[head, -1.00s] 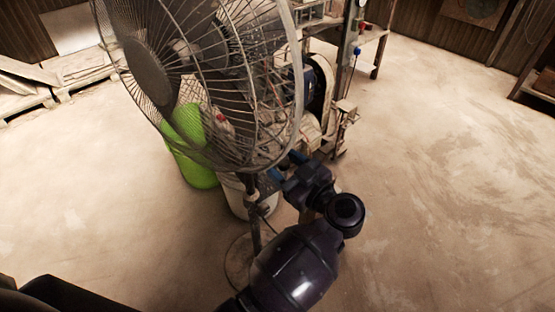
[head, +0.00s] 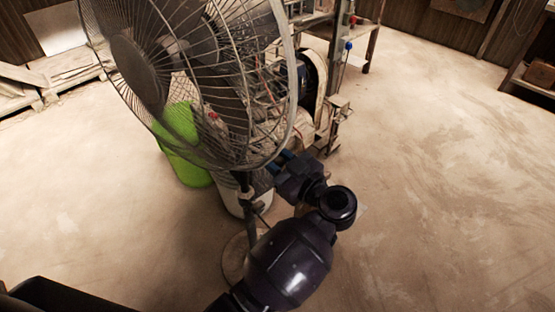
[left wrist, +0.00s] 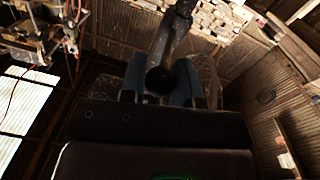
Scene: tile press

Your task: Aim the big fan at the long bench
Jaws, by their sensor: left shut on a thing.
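The big fan (head: 140,65) stands close in front of me in the head view, its wide wire cage facing left. Its dark pole (head: 247,205) runs down to a round base (head: 237,258) on the floor. My left gripper (head: 280,164) is at the lower right rear of the cage. In the left wrist view its blue fingers (left wrist: 160,84) are shut around a grey bar (left wrist: 172,42) with a dark round end, a handle of the fan. My right gripper is not in view. I cannot tell which furniture is the long bench.
A green bin (head: 183,150) and a white bucket (head: 232,198) stand behind the fan. Beyond them is a press machine (head: 318,85). A low wooden bench or shelf (head: 528,86) shows at the right edge, pallets (head: 45,88) at the left. Floor right and left is clear.

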